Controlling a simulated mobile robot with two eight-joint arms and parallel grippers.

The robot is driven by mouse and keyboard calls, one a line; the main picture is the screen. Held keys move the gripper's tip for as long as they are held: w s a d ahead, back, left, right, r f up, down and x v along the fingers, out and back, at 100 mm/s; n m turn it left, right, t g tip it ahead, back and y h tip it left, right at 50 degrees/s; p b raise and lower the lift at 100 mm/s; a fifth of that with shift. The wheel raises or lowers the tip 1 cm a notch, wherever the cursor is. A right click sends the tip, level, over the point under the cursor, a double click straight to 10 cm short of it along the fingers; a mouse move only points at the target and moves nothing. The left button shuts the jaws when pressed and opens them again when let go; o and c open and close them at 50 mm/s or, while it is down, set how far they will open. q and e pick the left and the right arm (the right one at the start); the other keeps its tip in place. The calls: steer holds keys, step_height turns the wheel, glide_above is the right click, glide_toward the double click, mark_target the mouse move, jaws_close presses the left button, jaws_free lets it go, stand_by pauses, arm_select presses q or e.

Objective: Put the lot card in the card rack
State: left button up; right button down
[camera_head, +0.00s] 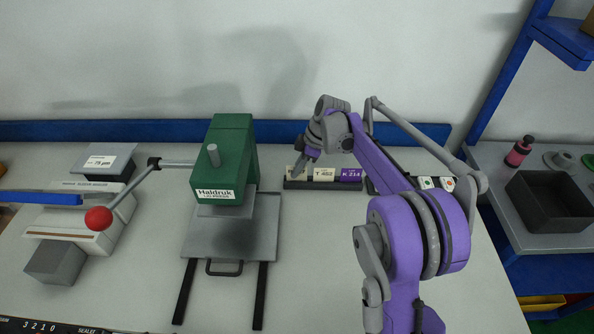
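A dark low rack (324,187) stands at the back of the table, near the blue rear rail. It holds a cream card (324,174) that seems to read T 460 and a purple card (351,174) marked with a K. At its left end a pale card (291,171) shows partly behind my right gripper. I cannot tell which of these is the lot card. My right gripper (301,169) points down at the rack's left end. Its fingertips are small and partly merged with the pale card, so its grip is unclear. My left gripper is not in view.
A green press (232,150) with a red-knobbed lever (99,218) stands left of the rack. A pale machine (80,210) is at the left. Another dark holder with small white pieces (425,183) is behind my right arm. A dark bin (550,202) sits on the right side table.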

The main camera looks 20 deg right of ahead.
steer(key=shift+f, duration=0.3)
steer(key=c, duration=1.5)
jaws_free()
steer(key=shift+f, duration=0.15)
steer(key=o, duration=0.4)
steer(key=v, duration=1.2)
steer(key=s+a+f+m+t+h, duration=0.1)
steer(key=s+a+m, duration=0.2)
steer(key=s+a, duration=0.3)
steer(key=s+a+f+m+h, duration=0.1)
steer(key=s+a+m, duration=0.2)
steer(key=s, duration=0.5)
steer(key=s+a+f+m, duration=0.1)
steer(key=s+f+m, duration=0.1)
steer(key=s+f, duration=0.1)
steer(key=s+a+f+m+t+h, duration=0.1)
steer(key=s+f+m, duration=0.1)
steer(key=s, duration=0.4)
steer(key=s+a+f+m+t+h, duration=0.1)
steer(key=s+f+m, duration=0.1)
steer(key=s+f, duration=0.2)
steer(key=shift+s+a+p, duration=0.25)
steer(key=shift+s+p, duration=0.05)
steer(key=shift+p, duration=0.1)
steer(key=shift+s+f+m, duration=0.3)
steer(key=shift+m, duration=0.1)
